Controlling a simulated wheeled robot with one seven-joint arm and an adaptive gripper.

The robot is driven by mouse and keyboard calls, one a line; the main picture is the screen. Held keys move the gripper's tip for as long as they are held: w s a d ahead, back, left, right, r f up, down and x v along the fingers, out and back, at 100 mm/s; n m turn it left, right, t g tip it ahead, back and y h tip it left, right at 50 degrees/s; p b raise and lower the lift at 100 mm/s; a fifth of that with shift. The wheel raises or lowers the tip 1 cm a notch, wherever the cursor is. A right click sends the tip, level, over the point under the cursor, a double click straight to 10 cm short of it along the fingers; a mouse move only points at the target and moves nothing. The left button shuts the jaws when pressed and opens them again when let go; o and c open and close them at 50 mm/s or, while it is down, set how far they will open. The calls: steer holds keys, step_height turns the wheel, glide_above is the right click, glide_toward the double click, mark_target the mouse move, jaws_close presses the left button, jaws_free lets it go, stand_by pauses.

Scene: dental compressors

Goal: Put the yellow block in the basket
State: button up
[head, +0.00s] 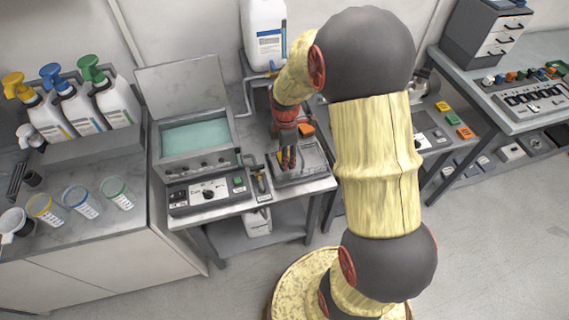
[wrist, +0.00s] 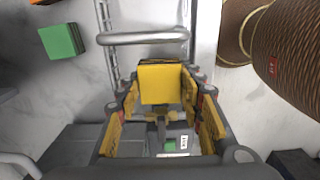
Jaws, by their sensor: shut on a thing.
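The yellow block (wrist: 160,83) is between the fingertips of my gripper (wrist: 160,92) in the wrist view, and the fingers are shut on it. In the head view my gripper (head: 288,158) points down over a shallow grey tray-like container (head: 299,178) on the right part of the middle bench. This container may be the basket; I cannot tell for sure. The block is not clearly seen in the head view, and its height above the container cannot be told.
A steel box with an open lid (head: 195,135) stands left of my gripper, with a control panel (head: 210,193) in front. A white canister (head: 264,35) stands behind. An orange object (head: 306,129) lies close by. A green block (wrist: 61,41) shows in the wrist view.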

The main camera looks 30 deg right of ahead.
steer(key=shift+w+d+f, duration=0.25)
steer(key=shift+w+f, duration=0.35)
steer(key=shift+f, duration=0.2)
steer(key=shift+w+d+f+b, duration=0.15)
steer(key=shift+f+b, duration=0.3)
steer(key=shift+f, duration=0.4)
steer(key=shift+w+a+f+b, duration=0.1)
steer(key=shift+f+b, duration=0.35)
steer(key=shift+f, duration=0.4)
steer(key=shift+f, duration=0.15)
steer(key=o, duration=1)
